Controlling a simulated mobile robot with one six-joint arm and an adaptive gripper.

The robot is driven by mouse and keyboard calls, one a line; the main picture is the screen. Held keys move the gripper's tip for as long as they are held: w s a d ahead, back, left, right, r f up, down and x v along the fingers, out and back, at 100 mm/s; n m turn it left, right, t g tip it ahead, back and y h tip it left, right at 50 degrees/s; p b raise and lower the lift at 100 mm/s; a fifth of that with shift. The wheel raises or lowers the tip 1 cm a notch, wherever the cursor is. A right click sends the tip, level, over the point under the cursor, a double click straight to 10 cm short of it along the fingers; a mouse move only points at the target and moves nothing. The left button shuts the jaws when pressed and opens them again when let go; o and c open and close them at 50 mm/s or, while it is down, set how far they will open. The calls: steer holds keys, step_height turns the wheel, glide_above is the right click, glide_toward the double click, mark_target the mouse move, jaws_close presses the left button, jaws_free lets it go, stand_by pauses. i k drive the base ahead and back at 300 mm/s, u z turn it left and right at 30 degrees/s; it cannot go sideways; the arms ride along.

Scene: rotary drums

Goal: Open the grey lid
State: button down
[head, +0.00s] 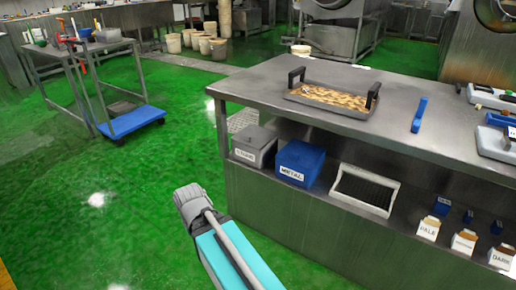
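A grey bin (243,157) with a white label stands at the left end of the shelf under the steel table. Its grey lid (256,139) appears closed on top. The label is too small to read surely. A blue bin marked METAL (300,163) stands just to its right, with its own blue top. My teal and grey arm rises from the bottom of the head view, in front and left of the bins, apart from them. No gripper fingers show, so I cannot see whether the gripper holds anything.
A tray with two black handles (326,96) and a blue tool (419,114) lie on the steel table (380,140). A white-framed basket (365,190) and labelled boxes (428,228) sit on the shelf. A blue-based cart (131,120) stands left. The green floor between is clear.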

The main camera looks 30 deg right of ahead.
mark_target(256, 137)
steer(key=k, duration=0.3)
steer(key=z, duration=1.55)
steer(key=i, duration=0.5)
